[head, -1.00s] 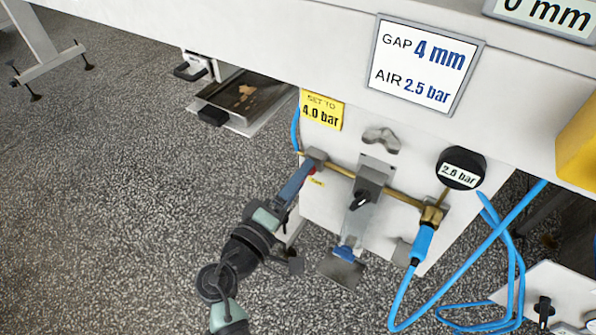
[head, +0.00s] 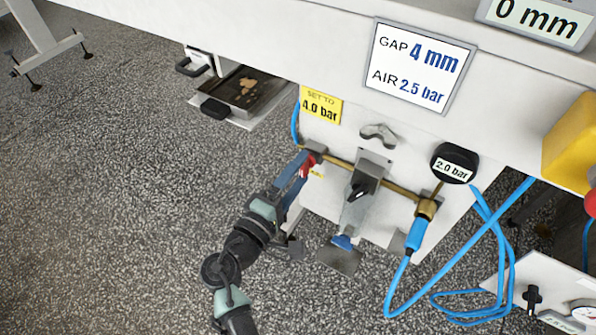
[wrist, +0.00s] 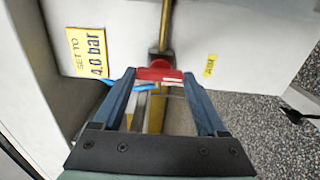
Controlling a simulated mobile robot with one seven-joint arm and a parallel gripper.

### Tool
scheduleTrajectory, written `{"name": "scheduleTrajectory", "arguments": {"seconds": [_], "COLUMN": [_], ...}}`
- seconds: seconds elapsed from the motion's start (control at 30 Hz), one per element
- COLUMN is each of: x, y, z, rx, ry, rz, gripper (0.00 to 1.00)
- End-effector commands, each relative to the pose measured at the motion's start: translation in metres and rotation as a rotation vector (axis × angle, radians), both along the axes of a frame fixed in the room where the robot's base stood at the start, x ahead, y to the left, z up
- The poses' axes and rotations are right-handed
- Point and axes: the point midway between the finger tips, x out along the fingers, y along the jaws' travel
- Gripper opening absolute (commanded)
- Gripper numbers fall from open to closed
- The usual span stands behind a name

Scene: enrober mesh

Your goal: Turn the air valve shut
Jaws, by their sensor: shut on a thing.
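The air valve has a red handle (head: 306,166) at the left end of a brass pipe (head: 341,163) on the white machine panel. In the wrist view the red handle (wrist: 158,74) lies crosswise to the brass pipe (wrist: 166,28), spanning between my fingertips. My gripper (head: 310,158) is shut on the handle; its two blue-grey fingers (wrist: 160,77) press on the handle's ends. The round black gauge (head: 454,163) at the pipe's right end reads 2.0 bar. The valve body is partly hidden by my fingers.
A yellow label (head: 320,105) says set to 4.0 bar. A display (head: 420,65) shows gap 4 mm, air 2.5 bar. A grey filter unit (head: 362,185) hangs mid-pipe. Blue hose (head: 412,238) loops at right.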

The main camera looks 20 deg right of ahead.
Motion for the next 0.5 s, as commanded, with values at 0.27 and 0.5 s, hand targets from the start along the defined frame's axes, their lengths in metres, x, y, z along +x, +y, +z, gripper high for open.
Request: {"name": "scheduleTrajectory", "arguments": {"seconds": [0.27,0.5], "x": [-0.0005,-0.0015], "y": [0.0005,0.0021], "z": [-0.0011,-0.0002], "rx": [-0.002,0.0], "ry": [0.004,0.002], "rz": [0.0,0.001], "gripper": [1.0,1.0]}}
